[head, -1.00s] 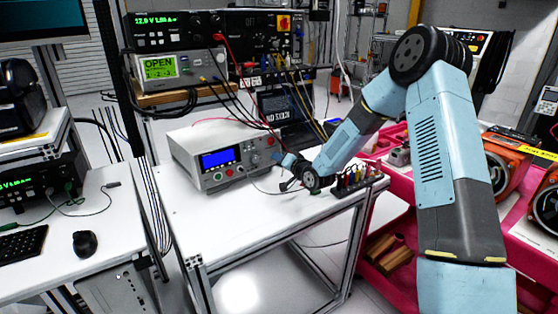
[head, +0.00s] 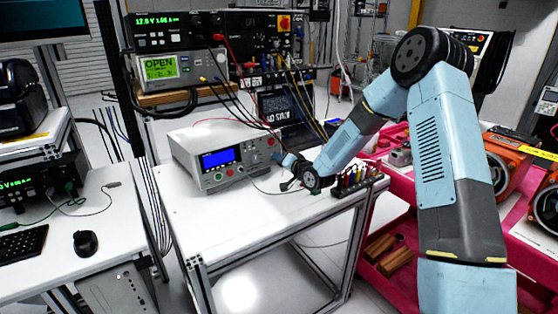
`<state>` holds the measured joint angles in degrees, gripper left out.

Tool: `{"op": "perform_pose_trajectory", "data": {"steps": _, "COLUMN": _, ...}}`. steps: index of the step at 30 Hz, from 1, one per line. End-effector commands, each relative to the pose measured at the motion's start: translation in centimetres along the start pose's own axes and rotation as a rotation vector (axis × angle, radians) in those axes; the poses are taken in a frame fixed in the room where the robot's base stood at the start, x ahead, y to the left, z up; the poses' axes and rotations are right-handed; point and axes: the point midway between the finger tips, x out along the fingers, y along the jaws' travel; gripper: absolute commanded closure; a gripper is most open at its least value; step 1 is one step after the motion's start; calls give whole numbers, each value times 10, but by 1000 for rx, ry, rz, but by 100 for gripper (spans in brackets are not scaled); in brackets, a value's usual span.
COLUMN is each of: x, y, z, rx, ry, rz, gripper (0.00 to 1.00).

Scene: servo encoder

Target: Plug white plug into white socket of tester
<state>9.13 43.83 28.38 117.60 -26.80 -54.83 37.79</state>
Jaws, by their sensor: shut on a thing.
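The tester (head: 222,158) is a light grey box with a blue lit screen on the white table. Its front panel has a row of small coloured sockets and knobs below and right of the screen. My gripper (head: 286,186) is at the end of the blue arm, low over the table just right of the tester's front. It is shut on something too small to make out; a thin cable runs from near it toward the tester. The white plug and the white socket cannot be told apart at this size.
A dark rack with several coloured plugs or tools (head: 358,184) stands on the table right of my gripper. A laptop (head: 283,107) and hanging cables are behind. The white table's front part (head: 225,220) is clear. A pink cart (head: 400,240) stands to the right.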

Motion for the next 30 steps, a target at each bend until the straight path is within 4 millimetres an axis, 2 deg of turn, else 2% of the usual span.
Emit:
{"op": "perform_pose_trajectory", "data": {"steps": 12, "x": 3, "y": 0, "z": 0, "rx": 0, "ry": 0, "rz": 0, "gripper": 100}}
{"op": "perform_pose_trajectory", "data": {"steps": 13, "x": 3, "y": 0, "z": 0, "rx": 0, "ry": 0, "rz": 0, "gripper": 83}}
{"op": "perform_pose_trajectory", "data": {"steps": 22, "x": 3, "y": 0, "z": 0, "rx": 0, "ry": 0, "rz": 0, "gripper": 54}}
{"op": "perform_pose_trajectory", "data": {"steps": 30, "x": 3, "y": 0, "z": 0, "rx": 0, "ry": 0, "rz": 0, "gripper": 54}}
